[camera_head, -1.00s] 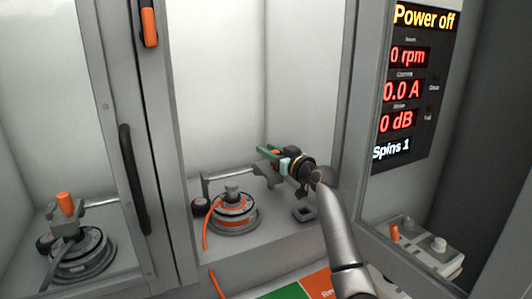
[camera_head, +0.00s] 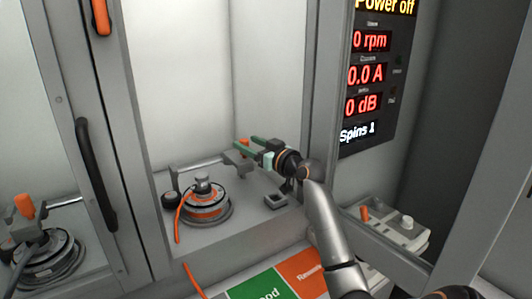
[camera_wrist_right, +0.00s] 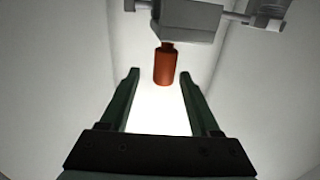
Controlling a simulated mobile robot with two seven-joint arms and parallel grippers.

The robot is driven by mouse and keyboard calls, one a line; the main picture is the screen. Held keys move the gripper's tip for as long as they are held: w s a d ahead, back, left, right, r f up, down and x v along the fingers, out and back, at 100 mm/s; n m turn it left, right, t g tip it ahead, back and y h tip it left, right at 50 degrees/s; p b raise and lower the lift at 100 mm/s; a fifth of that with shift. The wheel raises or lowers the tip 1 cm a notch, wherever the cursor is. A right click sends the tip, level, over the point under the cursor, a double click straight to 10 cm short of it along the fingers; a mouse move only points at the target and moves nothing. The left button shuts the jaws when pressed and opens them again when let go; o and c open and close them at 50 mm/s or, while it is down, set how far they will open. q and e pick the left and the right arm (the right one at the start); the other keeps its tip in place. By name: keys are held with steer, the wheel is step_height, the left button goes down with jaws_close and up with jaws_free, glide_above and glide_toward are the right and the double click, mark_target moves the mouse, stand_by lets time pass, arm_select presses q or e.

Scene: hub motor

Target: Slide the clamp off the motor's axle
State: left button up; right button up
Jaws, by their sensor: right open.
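The motor (camera_head: 206,211), a round hub with an orange band, sits in the middle bay, with a grey piece (camera_head: 203,185) on top. A grey horizontal bar runs behind it to a grey clamp block (camera_head: 236,159). In the right wrist view a grey block (camera_wrist_right: 185,15) with a rod carries an orange handle (camera_wrist_right: 165,67). My right gripper (camera_head: 245,142) is open, with green fingers, above and right of the motor. In the wrist view the handle shows between and beyond the fingertips (camera_wrist_right: 159,75). I cannot tell if they touch it. My left gripper is not in view.
A second motor (camera_head: 48,262) with an orange handle stands in the left bay behind a door frame with a black handle (camera_head: 97,175). The display panel (camera_head: 370,75) reads "Power off". A grey box (camera_head: 385,229) stands at right. Green and orange pads (camera_head: 263,285) lie in front.

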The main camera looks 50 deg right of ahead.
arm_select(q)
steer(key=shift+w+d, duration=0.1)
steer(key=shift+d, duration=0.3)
arm_select(e)
steer(key=s, duration=0.7)
steer(key=shift+s+a, duration=0.25)
steer(key=shift+s, duration=0.05)
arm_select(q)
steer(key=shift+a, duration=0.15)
